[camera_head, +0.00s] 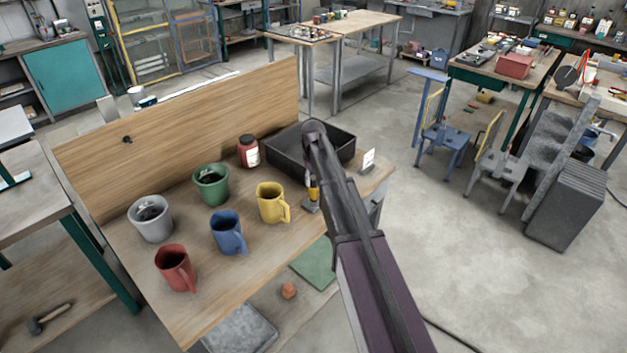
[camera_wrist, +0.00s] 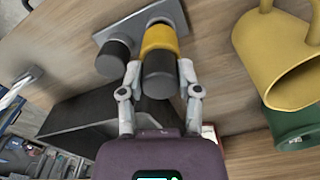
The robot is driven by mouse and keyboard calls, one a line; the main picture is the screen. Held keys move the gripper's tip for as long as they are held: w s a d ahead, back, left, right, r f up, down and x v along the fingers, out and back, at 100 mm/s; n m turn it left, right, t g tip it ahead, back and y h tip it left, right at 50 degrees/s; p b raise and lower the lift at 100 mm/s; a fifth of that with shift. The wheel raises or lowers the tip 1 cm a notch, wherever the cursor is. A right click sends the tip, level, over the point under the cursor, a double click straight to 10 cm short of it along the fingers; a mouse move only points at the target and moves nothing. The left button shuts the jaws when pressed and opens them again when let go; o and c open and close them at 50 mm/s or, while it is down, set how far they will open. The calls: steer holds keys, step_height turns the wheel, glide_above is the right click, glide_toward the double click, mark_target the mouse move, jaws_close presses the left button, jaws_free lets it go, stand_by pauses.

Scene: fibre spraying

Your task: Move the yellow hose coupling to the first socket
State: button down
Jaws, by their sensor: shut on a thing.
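The yellow hose coupling (camera_wrist: 160,38) has a yellow band and a black end, and it sits between my fingers in the wrist view. My gripper (camera_wrist: 160,72) is shut on it, one finger on each side. Beyond the yellow band is a grey plate (camera_wrist: 105,38) with a grey cylindrical part on it. A second black cylinder (camera_wrist: 113,58) stands beside the coupling on the plate. I cannot tell whether the coupling is seated in a socket or just over it. In the head view the coupling (camera_head: 313,191) shows small at the table's right side, partly hidden by my arm.
A black bin (camera_head: 284,151) stands close behind the coupling. A yellow mug (camera_head: 271,203), green pot (camera_head: 210,185), blue mug (camera_head: 228,232), red mug (camera_head: 175,268) and grey pot (camera_head: 150,218) stand to the left. A red jar (camera_head: 248,151) and a white card (camera_head: 368,161) are nearby.

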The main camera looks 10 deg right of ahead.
steer(key=shift+f+b, duration=0.95)
steer(key=shift+f, duration=0.05)
steer(key=shift+c, duration=1.1)
jaws_free()
steer(key=shift+r, duration=0.2)
step_height(320, 180, up, 9)
steer(key=p, duration=0.9)
steer(key=shift+f, duration=0.15)
steer(key=shift+s, duration=0.1)
steer(key=s+f+m+b, duration=0.1)
steer(key=s+f+b, duration=0.1)
steer(key=s, duration=1.2)
steer(key=s+f+m+b, duration=0.2)
steer(key=s, duration=1.3)
steer(key=shift+d+f, duration=0.15)
steer(key=shift+d, duration=0.25)
steer(key=shift+w, duration=0.1)
